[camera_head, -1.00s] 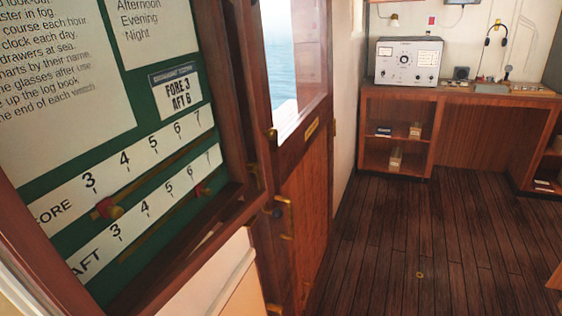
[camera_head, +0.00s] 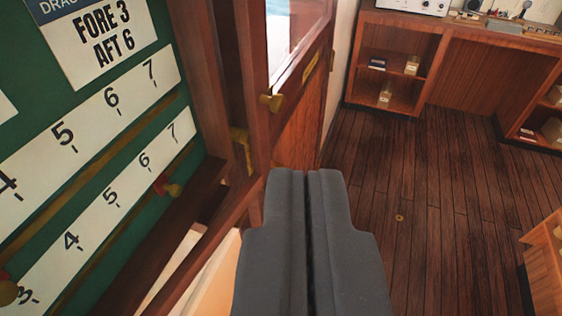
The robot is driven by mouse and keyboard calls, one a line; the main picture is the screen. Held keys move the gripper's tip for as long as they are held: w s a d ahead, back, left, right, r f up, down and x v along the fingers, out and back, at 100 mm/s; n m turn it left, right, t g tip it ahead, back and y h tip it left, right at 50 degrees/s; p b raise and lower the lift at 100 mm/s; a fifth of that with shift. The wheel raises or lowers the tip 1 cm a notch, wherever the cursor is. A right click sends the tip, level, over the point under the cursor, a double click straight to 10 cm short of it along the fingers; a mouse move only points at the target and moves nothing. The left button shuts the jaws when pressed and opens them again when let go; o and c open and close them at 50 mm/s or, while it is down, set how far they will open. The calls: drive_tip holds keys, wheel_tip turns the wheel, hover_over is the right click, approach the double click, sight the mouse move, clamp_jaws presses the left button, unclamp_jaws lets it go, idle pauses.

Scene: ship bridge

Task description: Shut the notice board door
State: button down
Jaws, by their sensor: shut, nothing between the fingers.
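The notice board (camera_head: 150,205) fills the left side, a green backing with white FORE and AFT number strips inside a brown wooden case. The notice board door (camera_head: 254,70) is a wooden frame with a brass knob (camera_head: 271,102) on its upright edge. It stands out from the case, with a gap between them where a brass fitting (camera_head: 240,145) shows, so it looks ajar. Its hinge side is out of view. My gripper (camera_head: 306,172) is shut and empty, in front of and below the knob, just right of the door edge. I cannot tell whether it touches the frame.
A wooden room door with a window (camera_head: 300,140) stands behind the board. A wooden desk with shelves (camera_head: 395,65) stands at the back. A wooden piece of furniture (camera_head: 545,270) is at the lower right.

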drive_tip(key=w+d+f+m+g+y+p, duration=0.35)
drive_tip(key=w+f+g+p, duration=0.5)
drive_tip(key=w+f, duration=0.8)
drive_tip(key=w+a+r+x, duration=0.1)
drive_tip(key=a+x, duration=0.1)
drive_tip(key=x, duration=0.9)
drive_tip(key=shift+w+p, duration=0.2)
drive_tip(key=shift+p, duration=0.15)
drive_tip(key=shift+a, duration=0.25)
